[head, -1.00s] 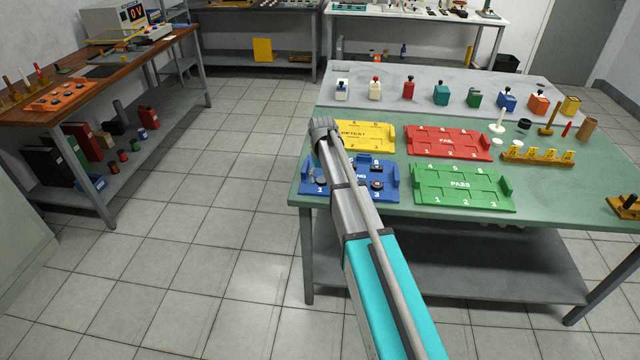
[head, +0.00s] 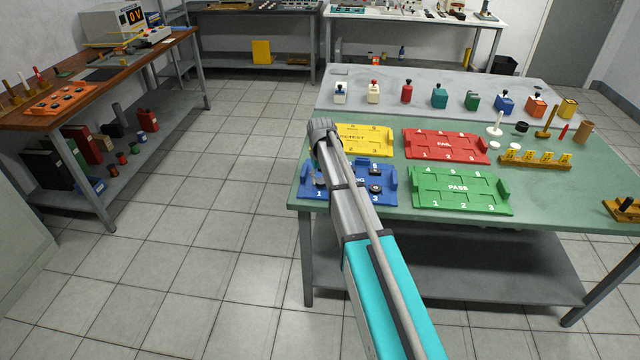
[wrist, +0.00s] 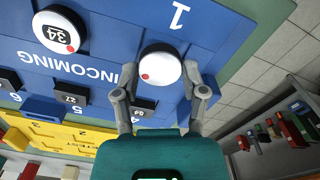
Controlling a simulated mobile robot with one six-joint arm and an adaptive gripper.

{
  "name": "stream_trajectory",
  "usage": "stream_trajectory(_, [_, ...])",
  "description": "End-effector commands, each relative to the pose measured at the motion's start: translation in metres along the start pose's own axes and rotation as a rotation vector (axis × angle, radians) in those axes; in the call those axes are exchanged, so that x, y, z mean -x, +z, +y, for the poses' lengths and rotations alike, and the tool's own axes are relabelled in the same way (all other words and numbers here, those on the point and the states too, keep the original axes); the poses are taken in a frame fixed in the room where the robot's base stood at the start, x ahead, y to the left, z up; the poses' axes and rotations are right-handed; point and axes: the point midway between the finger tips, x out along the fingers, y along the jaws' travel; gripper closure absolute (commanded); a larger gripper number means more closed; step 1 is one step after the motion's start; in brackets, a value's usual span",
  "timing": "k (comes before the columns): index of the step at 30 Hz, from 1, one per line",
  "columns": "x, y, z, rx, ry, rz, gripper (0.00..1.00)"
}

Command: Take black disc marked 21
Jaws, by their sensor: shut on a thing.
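My gripper (wrist: 162,82) is shut on a round disc (wrist: 161,62) in the wrist view. The disc has a white top, a dark rim and a red dot; I can read no number on it. It is over the blue INCOMING tray (wrist: 105,45), near the printed 1; I cannot tell whether it touches the tray. A disc marked 34 (wrist: 60,30) is to the left. Smaller black pieces, one marked 27 (wrist: 70,95) and one partly hidden by a finger (wrist: 143,106), sit beyond. In the head view my arm hides most of the gripper over the blue tray (head: 390,197).
Yellow (head: 372,138), red (head: 445,146) and green PASS (head: 460,190) trays stand close by on the green table. Several coloured holders (head: 439,97) line the back. A yellow numbered rack (head: 535,158) is at right. Open floor lies to the left (head: 190,230).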

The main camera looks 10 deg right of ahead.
Motion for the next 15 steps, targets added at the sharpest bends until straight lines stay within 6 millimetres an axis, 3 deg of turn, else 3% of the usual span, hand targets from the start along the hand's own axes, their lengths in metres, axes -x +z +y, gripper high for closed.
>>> stream_trajectory(15, [0.033, 0.000, 0.000, 0.000, 0.000, 0.000, 0.94])
